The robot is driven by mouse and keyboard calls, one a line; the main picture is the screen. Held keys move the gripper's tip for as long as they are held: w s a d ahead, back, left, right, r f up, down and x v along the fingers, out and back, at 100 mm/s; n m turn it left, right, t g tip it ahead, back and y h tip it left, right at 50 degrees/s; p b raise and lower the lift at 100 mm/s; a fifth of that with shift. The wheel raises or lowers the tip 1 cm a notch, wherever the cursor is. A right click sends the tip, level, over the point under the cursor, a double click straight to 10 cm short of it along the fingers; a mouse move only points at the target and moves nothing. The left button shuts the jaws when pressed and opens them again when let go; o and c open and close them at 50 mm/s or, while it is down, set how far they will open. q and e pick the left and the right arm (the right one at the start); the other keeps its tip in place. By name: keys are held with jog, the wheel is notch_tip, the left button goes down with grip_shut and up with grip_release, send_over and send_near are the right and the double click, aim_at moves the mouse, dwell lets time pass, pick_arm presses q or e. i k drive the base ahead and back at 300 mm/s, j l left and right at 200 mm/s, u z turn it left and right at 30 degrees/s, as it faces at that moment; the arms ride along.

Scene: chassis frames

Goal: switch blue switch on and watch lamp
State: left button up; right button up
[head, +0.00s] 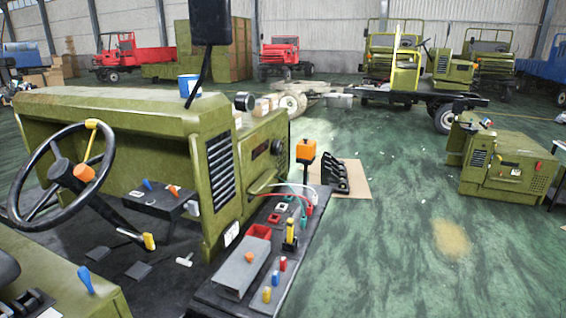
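Several blue controls show. A small blue switch (275,279) stands between a red and a yellow one on the low dark console. A blue-tipped lever (147,185) is on the black panel under the dash, and a larger blue lever (85,279) is at lower left. I cannot tell which is the blue switch meant, nor its position. An orange box-shaped lamp-like part (306,149) stands on a dark post right of the dash. A round black lamp-like part (245,101) sits on the dash top. I cannot tell if either is lit. Neither gripper shows.
The steering wheel (62,178) and olive dash (110,112) fill the left. A black mirror-like panel (210,22) hangs on a stalk above. Green floor (400,250) is open at right, before an olive chassis block (500,165).

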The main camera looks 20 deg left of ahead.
aim_at(146, 183)
jog(key=i, duration=3.35)
jog(key=i+u, duration=0.2)
jog(key=i, duration=0.2)
jog(key=i+l+u, duration=0.15)
jog(key=i, duration=0.3)
jog(key=i+l+u, duration=0.2)
jog(key=i, duration=0.2)
jog(key=u, duration=3.4)
jog(key=i+j+z, duration=0.1)
jog(key=j, duration=0.45)
jog(key=i+j, duration=0.2)
jog(key=j, duration=0.4)
jog(key=i+j+z, duration=0.15)
jog(key=j, duration=0.45)
jog(key=j+z, duration=0.1)
jog(key=j, duration=0.45)
jog(key=i, duration=0.05)
